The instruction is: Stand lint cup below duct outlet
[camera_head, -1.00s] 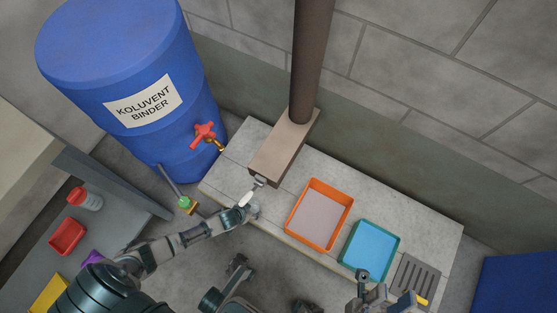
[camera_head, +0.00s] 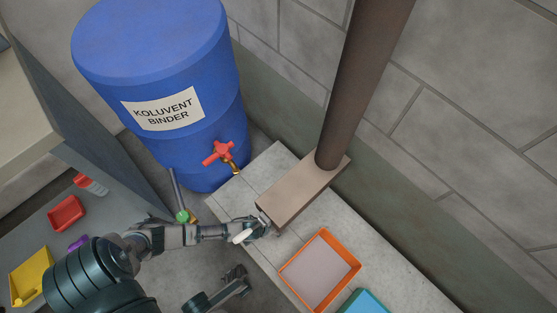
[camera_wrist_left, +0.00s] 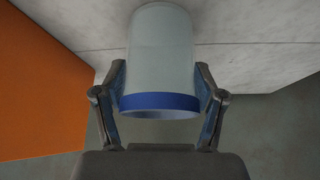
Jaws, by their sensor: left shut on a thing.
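The lint cup (camera_wrist_left: 160,60) is a pale translucent cylinder with a blue rim (camera_wrist_left: 160,101) in the left wrist view. My left gripper (camera_wrist_left: 160,92) is shut on it, with one finger on each side. In the head view my left gripper (camera_head: 264,229) is at the open end of the brown duct box (camera_head: 302,193), over the near edge of the stone ledge (camera_head: 258,183). The cup is mostly hidden there, and I cannot tell whether it touches the ledge.
An orange tray (camera_head: 291,262) sits on the ledge to the right, with a blue tray (camera_head: 362,302) beyond it. A blue binder barrel (camera_head: 160,60) with a red tap (camera_head: 220,152) stands to the left. A brown pipe (camera_head: 365,80) rises from the duct box.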

